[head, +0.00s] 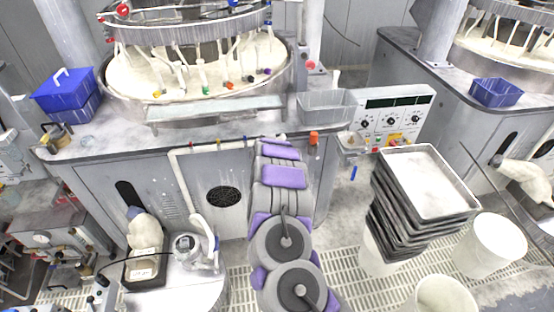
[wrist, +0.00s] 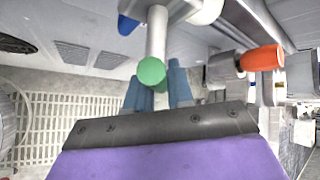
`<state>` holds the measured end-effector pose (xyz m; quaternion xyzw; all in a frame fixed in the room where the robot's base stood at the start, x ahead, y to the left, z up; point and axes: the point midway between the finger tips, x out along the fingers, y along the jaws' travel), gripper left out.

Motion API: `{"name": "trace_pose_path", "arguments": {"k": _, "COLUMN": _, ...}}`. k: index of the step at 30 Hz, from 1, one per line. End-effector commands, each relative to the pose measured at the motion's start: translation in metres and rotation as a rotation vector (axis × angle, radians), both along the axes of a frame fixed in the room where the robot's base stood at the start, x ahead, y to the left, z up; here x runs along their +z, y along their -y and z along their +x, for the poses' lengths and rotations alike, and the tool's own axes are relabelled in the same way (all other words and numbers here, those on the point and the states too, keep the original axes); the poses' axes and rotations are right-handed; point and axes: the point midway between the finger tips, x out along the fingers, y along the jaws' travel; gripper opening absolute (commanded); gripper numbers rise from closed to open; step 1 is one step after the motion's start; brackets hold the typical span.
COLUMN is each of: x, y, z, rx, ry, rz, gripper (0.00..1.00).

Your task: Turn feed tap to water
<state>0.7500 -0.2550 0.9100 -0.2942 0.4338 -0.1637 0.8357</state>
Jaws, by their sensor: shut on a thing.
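The feed tap (wrist: 157,35) shows in the wrist view as white pipework with a green-ended stem (wrist: 152,70) pointing towards me and a blue end (wrist: 127,25) at upper left. My gripper (wrist: 158,92) has its blue-grey fingers close around the tap just below the green end. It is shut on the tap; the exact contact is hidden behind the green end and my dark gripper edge. In the head view my arm reaches the front edge of the polishing bench (head: 100,145), and its purple padding hides the tap and fingertips.
An orange-ended fitting (wrist: 262,57) sits right of the tap; it also shows in the head view (head: 314,138). A white pipe (head: 180,180) runs along the bench front. A control panel (head: 395,115), stacked trays (head: 425,180) and white buckets (head: 492,245) stand to the right.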

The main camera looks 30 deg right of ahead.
Motion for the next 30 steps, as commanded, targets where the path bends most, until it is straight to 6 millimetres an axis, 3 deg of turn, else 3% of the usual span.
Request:
{"name": "trace_pose_path", "arguments": {"k": 1, "x": -0.005, "y": 0.000, "z": -0.003, "rx": 0.001, "ry": -0.022, "rz": -0.038, "gripper": 0.00}}
{"name": "trace_pose_path", "arguments": {"k": 18, "x": 0.015, "y": 0.014, "z": -0.008, "rx": -0.001, "ry": -0.166, "rz": -0.548, "gripper": 0.00}}
{"name": "trace_pose_path", "arguments": {"k": 30, "x": 0.028, "y": 0.016, "z": -0.008, "rx": -0.001, "ry": -0.232, "rz": -0.782, "gripper": 0.00}}
